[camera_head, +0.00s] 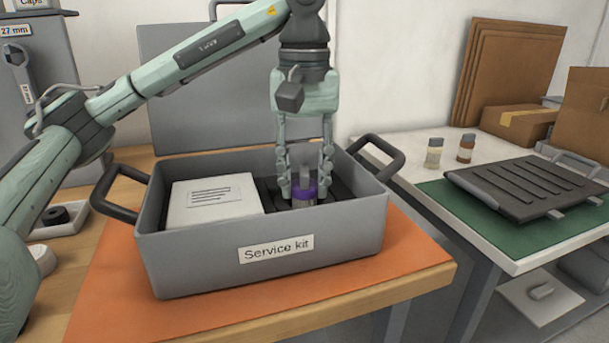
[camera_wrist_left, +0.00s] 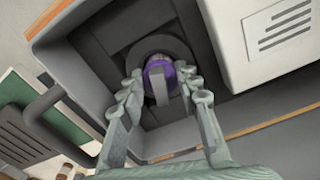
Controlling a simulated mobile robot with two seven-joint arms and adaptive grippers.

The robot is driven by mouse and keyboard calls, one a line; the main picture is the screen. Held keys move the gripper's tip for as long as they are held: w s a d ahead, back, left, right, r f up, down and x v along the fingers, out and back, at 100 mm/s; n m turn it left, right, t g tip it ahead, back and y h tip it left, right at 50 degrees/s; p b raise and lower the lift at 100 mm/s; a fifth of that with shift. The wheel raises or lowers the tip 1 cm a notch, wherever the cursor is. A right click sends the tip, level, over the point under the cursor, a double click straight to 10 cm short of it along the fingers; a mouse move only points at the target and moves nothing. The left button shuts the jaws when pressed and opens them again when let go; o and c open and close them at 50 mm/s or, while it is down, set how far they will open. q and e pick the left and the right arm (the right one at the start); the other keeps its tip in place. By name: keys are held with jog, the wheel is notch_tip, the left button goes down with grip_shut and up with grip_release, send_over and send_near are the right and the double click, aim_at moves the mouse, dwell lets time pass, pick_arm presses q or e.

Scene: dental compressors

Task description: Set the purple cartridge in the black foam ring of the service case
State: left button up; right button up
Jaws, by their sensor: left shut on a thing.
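The purple cartridge (camera_head: 306,191) is upright inside the grey service case (camera_head: 275,250), in its right half. My left gripper (camera_head: 305,190) comes down from above and is shut on the cartridge. In the left wrist view the purple cartridge (camera_wrist_left: 160,72) shows between the fingers of my left gripper (camera_wrist_left: 160,90). The black foam ring (camera_wrist_left: 143,48) shows around the cartridge's outline in that view. The case wall and fingers hide the cartridge's lower end, so I cannot tell how deep it sits. My right gripper is not in view.
A white labelled box (camera_head: 212,202) fills the left half of the case. The case stands on an orange mat (camera_head: 415,255), its lid open behind. A second table on the right holds two small bottles (camera_head: 434,153) and a dark slatted panel (camera_head: 525,185) on a green mat.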

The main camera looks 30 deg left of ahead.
pick_arm(q)
jog(key=o, duration=0.9)
notch_tip(320, 180, up, 3)
jog(key=p, duration=0.3)
jog(key=shift+r, duration=0.25)
notch_tip(320, 180, up, 8)
jog(key=shift+f, duration=0.25)
